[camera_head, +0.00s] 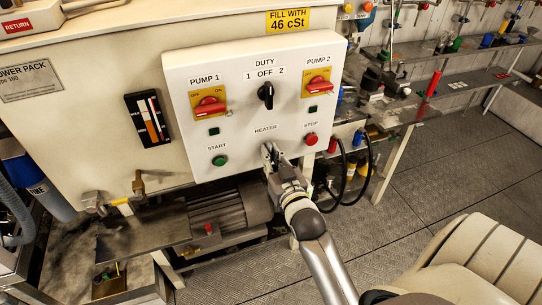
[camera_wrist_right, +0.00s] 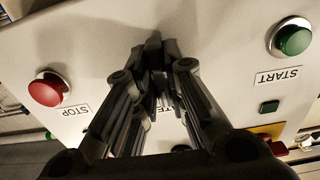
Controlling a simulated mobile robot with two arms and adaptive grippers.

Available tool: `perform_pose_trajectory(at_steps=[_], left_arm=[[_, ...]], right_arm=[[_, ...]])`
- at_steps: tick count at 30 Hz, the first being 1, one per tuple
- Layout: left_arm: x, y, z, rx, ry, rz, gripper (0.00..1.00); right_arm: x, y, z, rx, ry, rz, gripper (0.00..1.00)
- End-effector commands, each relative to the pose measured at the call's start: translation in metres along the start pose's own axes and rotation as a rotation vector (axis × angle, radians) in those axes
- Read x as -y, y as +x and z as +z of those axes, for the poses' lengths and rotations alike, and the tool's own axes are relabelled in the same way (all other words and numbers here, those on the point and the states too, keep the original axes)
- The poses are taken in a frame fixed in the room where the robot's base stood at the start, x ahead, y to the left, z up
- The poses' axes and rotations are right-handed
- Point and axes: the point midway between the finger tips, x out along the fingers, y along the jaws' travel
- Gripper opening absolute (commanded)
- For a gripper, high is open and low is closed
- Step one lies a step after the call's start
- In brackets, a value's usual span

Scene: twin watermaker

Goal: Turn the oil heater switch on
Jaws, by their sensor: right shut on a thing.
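The white control panel (camera_head: 240,100) carries a HEATER label (camera_head: 265,129) at its lower middle. My right gripper (camera_head: 268,151) is at the panel just below that label, its fingers closed on the heater switch, which they almost wholly hide. In the right wrist view my gripper's fingers (camera_wrist_right: 155,50) come together at the panel face, over a small dark part. The label is partly covered there. I cannot tell which way the switch points. My left gripper is not in view.
A green START button (camera_head: 220,161) is left of my gripper and a red STOP button (camera_head: 311,139) is right of it. Above are the black DUTY knob (camera_head: 265,95), the PUMP 1 switch (camera_head: 210,105) and the PUMP 2 switch (camera_head: 317,86). A motor (camera_head: 230,208) lies below.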

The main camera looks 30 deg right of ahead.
Motion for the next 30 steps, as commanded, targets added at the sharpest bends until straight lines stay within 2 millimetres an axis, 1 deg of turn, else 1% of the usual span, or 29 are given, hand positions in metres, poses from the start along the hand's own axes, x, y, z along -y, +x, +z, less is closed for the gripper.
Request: perform_pose_trajectory(at_steps=[1, 2, 6, 15, 19, 23, 30], left_arm=[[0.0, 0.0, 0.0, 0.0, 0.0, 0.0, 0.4], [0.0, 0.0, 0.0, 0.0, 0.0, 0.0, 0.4], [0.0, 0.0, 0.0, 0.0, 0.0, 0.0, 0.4], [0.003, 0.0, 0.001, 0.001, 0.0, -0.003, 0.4], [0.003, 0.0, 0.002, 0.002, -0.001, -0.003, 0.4], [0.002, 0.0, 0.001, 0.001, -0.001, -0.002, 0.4], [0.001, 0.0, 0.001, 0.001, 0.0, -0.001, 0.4]], right_arm=[[0.001, 0.0, 0.001, 0.002, 0.008, -0.001, 0.0], [0.001, 0.0, 0.001, 0.002, 0.008, -0.001, 0.15], [0.001, 0.0, 0.001, 0.002, 0.006, -0.001, 0.33], [0.0, 0.0, 0.0, 0.001, 0.003, -0.001, 0.34], [0.0, -0.006, 0.001, 0.001, 0.003, -0.001, 0.34], [0.001, -0.021, 0.001, 0.002, 0.003, 0.0, 0.34], [0.0, -0.055, 0.002, 0.004, 0.004, 0.0, 0.34]])
